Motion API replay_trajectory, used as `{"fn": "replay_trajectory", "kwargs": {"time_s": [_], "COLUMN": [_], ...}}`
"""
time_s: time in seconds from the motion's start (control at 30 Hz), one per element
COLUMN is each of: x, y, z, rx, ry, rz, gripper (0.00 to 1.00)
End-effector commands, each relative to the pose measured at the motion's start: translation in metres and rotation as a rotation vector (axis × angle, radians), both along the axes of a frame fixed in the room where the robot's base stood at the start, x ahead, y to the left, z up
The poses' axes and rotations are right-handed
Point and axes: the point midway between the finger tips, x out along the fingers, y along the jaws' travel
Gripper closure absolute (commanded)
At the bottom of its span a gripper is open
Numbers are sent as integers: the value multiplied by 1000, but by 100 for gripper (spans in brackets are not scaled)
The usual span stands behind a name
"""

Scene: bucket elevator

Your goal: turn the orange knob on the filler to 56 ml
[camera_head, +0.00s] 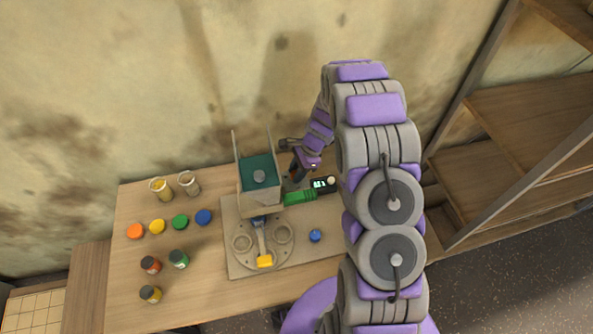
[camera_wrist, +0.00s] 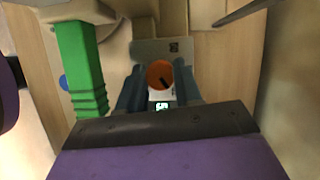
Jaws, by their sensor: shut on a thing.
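The orange knob (camera_wrist: 159,74) shows in the wrist view as a round dial with a dark pointer mark. My gripper (camera_wrist: 158,90) has a finger on each side of the knob and is shut on it. A small lit green display (camera_wrist: 161,106) sits just below the knob, partly cut off, and its digits are too small to read. In the head view the filler (camera_head: 258,180) is a box with a teal top on the table, and my gripper (camera_head: 300,170) is at its right side. The knob is hidden in the head view.
Coloured caps, jars and two beakers (camera_head: 161,189) stand at left. Shelves (camera_head: 520,130) are at right.

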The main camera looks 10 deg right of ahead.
Motion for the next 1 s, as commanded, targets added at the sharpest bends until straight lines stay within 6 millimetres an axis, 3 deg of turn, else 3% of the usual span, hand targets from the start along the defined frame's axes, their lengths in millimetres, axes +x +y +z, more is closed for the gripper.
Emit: {"fn": "replay_trajectory", "kwargs": {"time_s": [0.27,1.0], "x": [4,6], "y": [0,2], "z": [3,1], "rx": [-2,-4], "ry": [-7,-7], "rz": [149,806], "gripper": [96,96]}}
